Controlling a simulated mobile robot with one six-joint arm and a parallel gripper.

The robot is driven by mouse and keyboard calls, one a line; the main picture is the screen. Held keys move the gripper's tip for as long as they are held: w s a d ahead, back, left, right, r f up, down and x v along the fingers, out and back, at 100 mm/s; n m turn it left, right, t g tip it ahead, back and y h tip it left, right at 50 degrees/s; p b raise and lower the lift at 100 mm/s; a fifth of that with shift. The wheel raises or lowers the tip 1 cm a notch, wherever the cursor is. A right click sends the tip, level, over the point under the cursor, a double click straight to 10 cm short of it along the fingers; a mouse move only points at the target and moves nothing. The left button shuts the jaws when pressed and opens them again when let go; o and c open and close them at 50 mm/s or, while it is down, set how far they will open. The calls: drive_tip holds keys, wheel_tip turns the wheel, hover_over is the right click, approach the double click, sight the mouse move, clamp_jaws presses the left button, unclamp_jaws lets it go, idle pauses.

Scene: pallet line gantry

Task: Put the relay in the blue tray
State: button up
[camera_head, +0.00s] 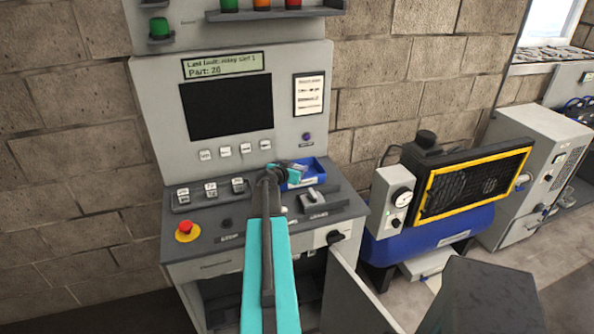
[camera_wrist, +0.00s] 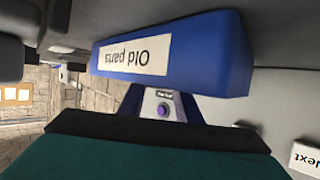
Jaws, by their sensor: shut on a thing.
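The blue tray (camera_head: 309,178) sits on the console's sloped desk, below the screen at the right. In the wrist view, which is upside down, the blue tray (camera_wrist: 215,55) shows its front wall with a white "Old parts" label. My gripper (camera_head: 296,173) is at the tray, its teal end over the tray's left part. In the wrist view, the tips of its dark fingers are hidden behind the tray's front wall. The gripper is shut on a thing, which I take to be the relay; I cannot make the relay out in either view.
A red stop button (camera_head: 185,227) is at the desk's left, and several switches (camera_head: 210,190) stand beside it. A grey raised block (camera_head: 313,200) is just in front of the tray. The screen (camera_head: 226,107) is behind. A blue compressor (camera_head: 430,235) stands to the right.

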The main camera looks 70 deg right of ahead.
drive_tip(key=shift+f, duration=0.1)
drive_tip(key=o, duration=1)
drive_tip(key=shift+o, duration=0.2)
drive_tip(key=shift+r+p, duration=0.25)
drive_tip(key=shift+p, duration=0.1)
drive_tip(key=shift+a+r+b, duration=0.1)
drive_tip(key=shift+a+b, duration=0.3)
drive_tip(key=shift+a, duration=0.15)
drive_tip(key=b+v, duration=0.4)
drive_tip(key=v, duration=0.6)
drive_tip(key=shift+a+r, duration=0.3)
drive_tip(key=shift+a, duration=0.1)
drive_tip(key=shift+w, duration=0.1)
